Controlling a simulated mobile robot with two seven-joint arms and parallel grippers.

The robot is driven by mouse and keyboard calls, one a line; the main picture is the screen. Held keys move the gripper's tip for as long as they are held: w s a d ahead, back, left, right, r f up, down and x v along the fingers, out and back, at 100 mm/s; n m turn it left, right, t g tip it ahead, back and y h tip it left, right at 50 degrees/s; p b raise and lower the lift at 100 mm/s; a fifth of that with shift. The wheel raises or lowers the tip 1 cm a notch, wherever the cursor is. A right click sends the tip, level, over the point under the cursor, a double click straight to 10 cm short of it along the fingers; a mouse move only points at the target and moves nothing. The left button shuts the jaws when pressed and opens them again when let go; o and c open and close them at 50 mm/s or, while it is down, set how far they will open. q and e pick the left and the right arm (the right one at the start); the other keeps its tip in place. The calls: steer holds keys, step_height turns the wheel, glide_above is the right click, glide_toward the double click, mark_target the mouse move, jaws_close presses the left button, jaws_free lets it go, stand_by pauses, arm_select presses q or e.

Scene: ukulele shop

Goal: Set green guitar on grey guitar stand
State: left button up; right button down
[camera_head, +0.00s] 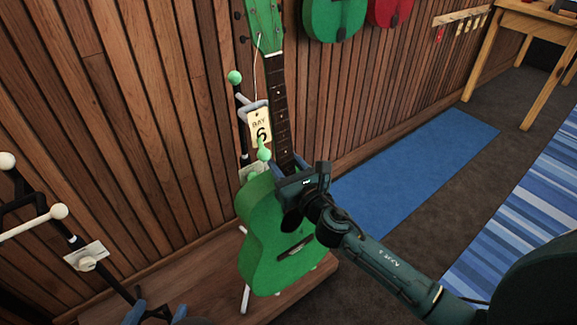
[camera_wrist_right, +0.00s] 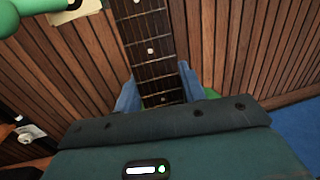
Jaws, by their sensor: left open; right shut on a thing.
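The green guitar (camera_head: 275,235) stands nearly upright at the grey guitar stand (camera_head: 245,298), its neck up and its body low over a wooden platform. The stand has green ball tips and is largely hidden behind the guitar; I cannot tell whether the body rests on it. My right gripper (camera_head: 287,168) is shut on the neck just above the body. In the right wrist view its blue fingers (camera_wrist_right: 160,88) sit on both sides of the fretboard (camera_wrist_right: 145,40). My left gripper (camera_head: 158,312) is open and empty at the bottom left.
A black stand (camera_head: 72,240) with white ball tips is at the left. A tag reading "BAY 6" (camera_head: 259,128) hangs by the neck. The wooden platform (camera_head: 205,275) runs along the slatted wall. Guitars hang above; a blue mat (camera_head: 410,165) lies to the right.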

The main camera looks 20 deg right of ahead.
steer(key=shift+w+a+r, duration=0.1)
steer(key=shift+w+r, duration=0.15)
stand_by(0.5)
steer(key=shift+w+a+f+b, duration=0.15)
steer(key=shift+w+a, duration=0.25)
steer(key=shift+w, duration=0.55)
steer(key=shift+w+a+b, duration=0.2)
steer(key=shift+w+a, duration=0.15)
steer(key=shift+w, duration=0.6)
arm_select(q)
steer(key=shift+w+d+f+m+b, duration=0.15)
steer(key=shift+d+f+m+b, duration=0.15)
steer(key=shift+f, duration=0.45)
arm_select(e)
steer(key=shift+w+a, duration=0.2)
steer(key=shift+w, duration=0.35)
steer(key=shift+w+a, duration=0.15)
steer(key=shift+w, duration=0.35)
arm_select(q)
steer(key=shift+f, duration=0.15)
arm_select(e)
steer(key=shift+f, duration=0.25)
